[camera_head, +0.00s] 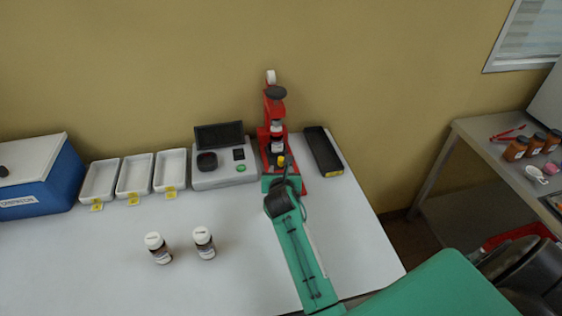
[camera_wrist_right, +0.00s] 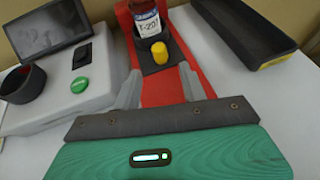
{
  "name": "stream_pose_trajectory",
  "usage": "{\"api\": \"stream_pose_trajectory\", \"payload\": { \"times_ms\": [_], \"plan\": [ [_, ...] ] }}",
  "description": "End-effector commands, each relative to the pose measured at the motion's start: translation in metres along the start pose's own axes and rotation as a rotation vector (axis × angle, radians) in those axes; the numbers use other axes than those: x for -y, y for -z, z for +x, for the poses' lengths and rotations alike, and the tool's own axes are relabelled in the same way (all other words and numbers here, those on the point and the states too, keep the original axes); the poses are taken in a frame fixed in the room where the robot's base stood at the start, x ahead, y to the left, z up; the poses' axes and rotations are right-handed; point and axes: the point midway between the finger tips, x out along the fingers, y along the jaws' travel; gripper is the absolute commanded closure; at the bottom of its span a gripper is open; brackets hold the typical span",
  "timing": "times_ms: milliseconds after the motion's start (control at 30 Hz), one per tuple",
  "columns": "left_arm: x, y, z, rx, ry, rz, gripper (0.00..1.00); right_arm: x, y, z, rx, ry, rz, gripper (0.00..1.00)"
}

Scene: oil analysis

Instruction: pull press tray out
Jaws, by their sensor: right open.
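The red press (camera_head: 275,105) stands at the back of the white table, with a dark round head on top. Its dark press tray (camera_wrist_right: 157,70) lies on the red base and has a yellow knob (camera_wrist_right: 159,51) at its front. The knob also shows in the head view (camera_head: 281,160). A labelled bottle (camera_wrist_right: 147,22) stands on the tray behind the knob. My right gripper (camera_wrist_right: 161,82) is open and empty, its two fingers apart just in front of the knob, over the red base. My left gripper is not in view.
A grey device with a screen (camera_head: 222,168) stands left of the press, and a long black tray (camera_head: 322,150) lies to its right. Three white trays (camera_head: 136,178) and two bottles (camera_head: 204,243) are further left. The front left of the table is clear.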

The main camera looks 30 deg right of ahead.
Motion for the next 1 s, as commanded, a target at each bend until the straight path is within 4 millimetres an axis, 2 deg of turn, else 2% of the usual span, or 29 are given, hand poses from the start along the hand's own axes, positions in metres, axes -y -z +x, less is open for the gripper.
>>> {"api": "stream_pose_trajectory", "payload": {
  "times_ms": [100,233,333,533,867,1000],
  "plan": [
    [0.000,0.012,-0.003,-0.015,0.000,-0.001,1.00,-0.001,-0.001,0.022,-0.001,0.000,0.001,0.57],
    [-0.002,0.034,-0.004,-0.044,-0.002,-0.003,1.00,-0.001,-0.001,0.043,-0.002,0.000,0.002,0.57],
    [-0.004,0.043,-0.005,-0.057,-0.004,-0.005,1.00,0.000,0.000,0.056,-0.001,0.000,0.002,0.57],
    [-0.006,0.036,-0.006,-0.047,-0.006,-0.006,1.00,0.000,0.000,0.070,-0.001,0.000,0.000,0.57],
    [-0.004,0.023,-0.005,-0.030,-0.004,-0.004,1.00,0.000,0.000,0.072,0.000,-0.001,0.000,0.57],
    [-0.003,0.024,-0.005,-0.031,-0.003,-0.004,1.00,0.000,0.000,0.072,0.000,-0.001,0.000,0.85]
  ]
}}
